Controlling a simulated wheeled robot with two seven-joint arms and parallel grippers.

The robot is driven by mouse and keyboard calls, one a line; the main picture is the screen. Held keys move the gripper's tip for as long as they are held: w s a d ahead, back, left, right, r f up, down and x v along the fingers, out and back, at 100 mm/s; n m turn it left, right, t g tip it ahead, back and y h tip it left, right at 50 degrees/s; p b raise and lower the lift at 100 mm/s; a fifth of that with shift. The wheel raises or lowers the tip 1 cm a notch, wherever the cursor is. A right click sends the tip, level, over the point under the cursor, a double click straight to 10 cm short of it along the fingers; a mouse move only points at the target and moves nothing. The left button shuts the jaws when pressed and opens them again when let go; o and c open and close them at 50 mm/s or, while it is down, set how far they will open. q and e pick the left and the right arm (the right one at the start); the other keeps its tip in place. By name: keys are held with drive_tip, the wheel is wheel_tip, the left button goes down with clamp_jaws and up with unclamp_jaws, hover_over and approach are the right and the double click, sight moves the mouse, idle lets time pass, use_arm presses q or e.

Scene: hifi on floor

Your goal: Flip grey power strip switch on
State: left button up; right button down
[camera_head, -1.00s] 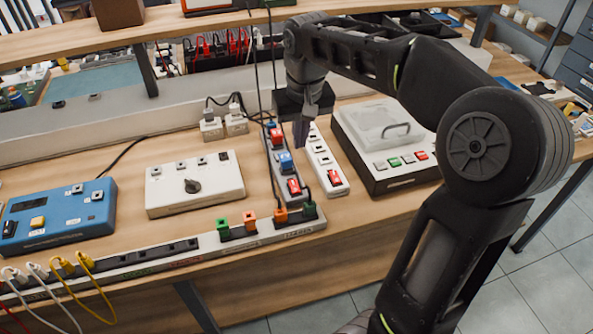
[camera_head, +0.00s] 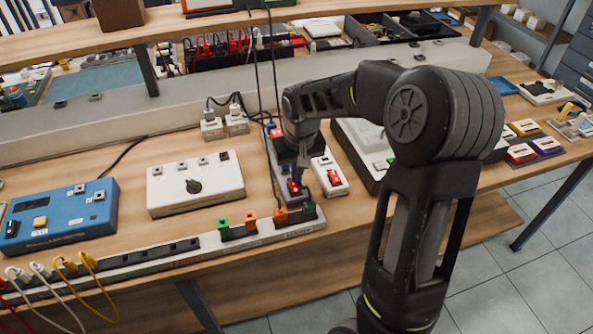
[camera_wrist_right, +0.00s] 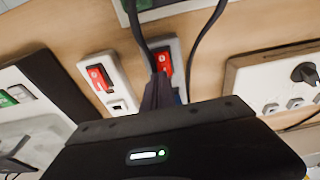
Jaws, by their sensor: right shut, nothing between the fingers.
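The grey power strip (camera_head: 276,160) lies on the workbench, partly hidden behind my right gripper. Its red rocker switch (camera_head: 293,187) is near the front end; it also shows in the right wrist view (camera_wrist_right: 164,62). My right gripper (camera_head: 298,178) is shut and empty, pointing down with its fingertips at the switch. In the right wrist view the fingertips (camera_wrist_right: 160,82) overlap the switch's lower edge; I cannot tell whether they touch it. The switch's position is unclear. My left gripper is not in view.
A white power strip (camera_head: 342,187) with a red switch stands just right of the grey one. Black cables (camera_head: 265,110) hang down close to the grey strip. A white box with a dial (camera_head: 160,205) and a blue box (camera_head: 60,230) stand to the left.

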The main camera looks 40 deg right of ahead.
drive_tip(key=shift+w+p, duration=0.1)
drive_tip(key=shift+p, duration=0.45)
drive_tip(key=shift+d+f+g, duration=0.1)
drive_tip(key=shift+f+g, duration=0.2)
drive_tip(key=shift+s+a+r, duration=0.15)
drive_tip(key=shift+s, duration=0.25)
drive_tip(key=shift+s+a+r, duration=0.1)
drive_tip(key=shift+s+a, duration=0.05)
drive_tip(key=shift+s, duration=0.2)
